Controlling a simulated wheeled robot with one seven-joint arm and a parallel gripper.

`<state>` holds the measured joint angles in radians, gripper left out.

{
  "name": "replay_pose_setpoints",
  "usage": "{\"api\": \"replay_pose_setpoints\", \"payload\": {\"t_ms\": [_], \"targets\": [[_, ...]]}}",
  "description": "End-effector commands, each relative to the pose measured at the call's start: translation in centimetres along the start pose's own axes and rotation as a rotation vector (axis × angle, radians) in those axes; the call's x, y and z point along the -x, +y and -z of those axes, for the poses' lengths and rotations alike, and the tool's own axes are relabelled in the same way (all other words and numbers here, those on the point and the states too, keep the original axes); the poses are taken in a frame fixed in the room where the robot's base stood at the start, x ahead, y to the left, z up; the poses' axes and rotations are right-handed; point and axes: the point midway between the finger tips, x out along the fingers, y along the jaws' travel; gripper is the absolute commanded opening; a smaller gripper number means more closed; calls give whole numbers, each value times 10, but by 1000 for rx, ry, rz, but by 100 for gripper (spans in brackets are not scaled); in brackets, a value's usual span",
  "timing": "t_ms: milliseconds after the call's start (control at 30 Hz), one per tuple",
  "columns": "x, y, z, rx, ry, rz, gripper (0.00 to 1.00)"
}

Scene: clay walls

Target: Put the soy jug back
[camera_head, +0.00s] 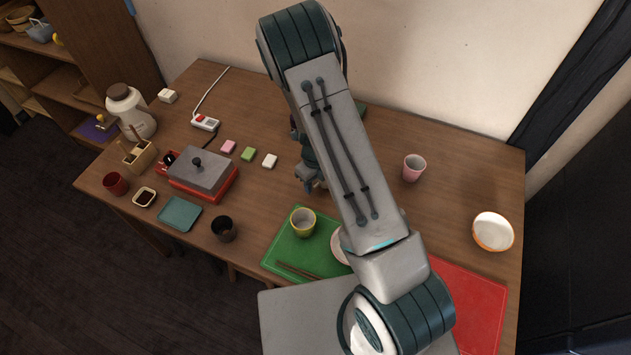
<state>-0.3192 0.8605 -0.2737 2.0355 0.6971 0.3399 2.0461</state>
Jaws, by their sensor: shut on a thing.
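My gripper (309,178) shows only in part, to the left of my forearm, low over the middle of the table. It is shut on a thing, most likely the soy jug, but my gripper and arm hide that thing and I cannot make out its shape. I see no other clear soy jug on the table. A small tray with dark sauce (145,197) is at the left front, beside a red-brown cup (115,183).
The wooden table (455,170) bears a green mat (288,249) with a yellow cup (303,222), a red mat (474,300), a pink cup (414,168), a white bowl (492,231), a lidded grill box (203,172), a dark cup (224,229) and a large jar (130,112).

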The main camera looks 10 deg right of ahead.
Motion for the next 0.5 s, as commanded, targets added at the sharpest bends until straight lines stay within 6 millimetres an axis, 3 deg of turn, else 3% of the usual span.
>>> {"api": "replay_pose_setpoints", "payload": {"t_ms": [433, 467, 500], "targets": [[-12, 0, 0, 1, -1, 0, 4], [-11, 0, 0, 1, -1, 0, 45], [-10, 0, 0, 1, -1, 0, 56]]}}
